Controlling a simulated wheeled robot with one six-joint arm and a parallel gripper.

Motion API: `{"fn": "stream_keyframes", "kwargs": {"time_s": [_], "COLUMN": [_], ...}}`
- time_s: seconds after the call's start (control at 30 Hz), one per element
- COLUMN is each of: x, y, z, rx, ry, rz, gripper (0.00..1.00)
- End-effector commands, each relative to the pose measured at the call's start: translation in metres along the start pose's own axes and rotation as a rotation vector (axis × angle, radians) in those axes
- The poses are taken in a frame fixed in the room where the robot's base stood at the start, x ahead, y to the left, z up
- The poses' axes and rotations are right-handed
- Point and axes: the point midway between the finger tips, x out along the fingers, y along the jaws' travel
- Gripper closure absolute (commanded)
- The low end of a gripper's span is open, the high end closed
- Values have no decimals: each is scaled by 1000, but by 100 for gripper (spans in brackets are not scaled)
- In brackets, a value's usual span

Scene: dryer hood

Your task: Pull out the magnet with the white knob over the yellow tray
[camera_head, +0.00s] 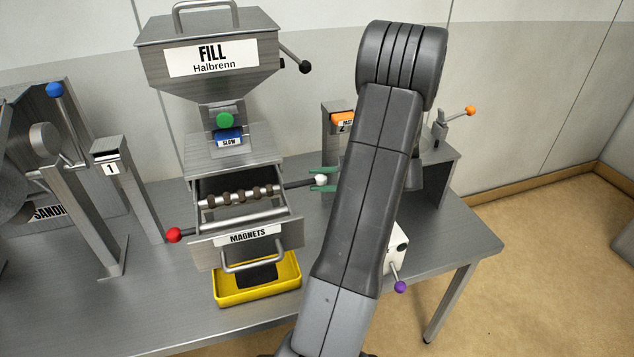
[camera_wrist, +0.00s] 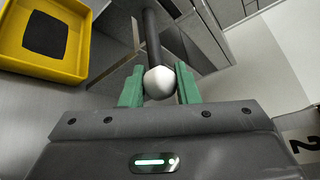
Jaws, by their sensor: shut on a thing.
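The white knob (camera_head: 321,180) sits at the right end of a dark rod that runs into the right side of the magnets housing. My gripper (camera_head: 322,179) has its green fingers shut on the white knob. In the wrist view the knob (camera_wrist: 160,82) is between the two green fingertips, with the dark rod (camera_wrist: 152,35) leading away from it. The open magnets drawer (camera_head: 248,236) shows a bar with several brown lumps (camera_head: 238,196). The yellow tray (camera_head: 258,288) stands on the table under the drawer and also shows in the wrist view (camera_wrist: 40,68). A dark patch lies in it.
A red knob (camera_head: 174,235) sticks out on the drawer's left. The fill hopper (camera_head: 210,60) with a black-knobbed lever (camera_head: 305,67) stands above. A white box with a purple knob (camera_head: 400,287) is right, partly behind my arm. Bare table (camera_head: 150,310) lies at front left.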

Motion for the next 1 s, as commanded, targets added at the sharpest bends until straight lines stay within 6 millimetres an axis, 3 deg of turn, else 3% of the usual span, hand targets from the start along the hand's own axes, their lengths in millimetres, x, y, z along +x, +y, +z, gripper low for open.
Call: {"fn": "stream_keyframes", "kwargs": {"time_s": [0.2,0.47,0.5,0.6,0.87,1.0], "x": [-26,-27,-27,-27,-27,-37], "y": [-3,-3,-3,-3,-3,-3], "z": [-16,-16,-16,-16,-16,-17], "rx": [0,1,1,1,1,0], "ry": [1,0,0,0,0,2], "rz": [0,0,0,0,0,-2], "gripper": [100,100,68,51,51,51]}}
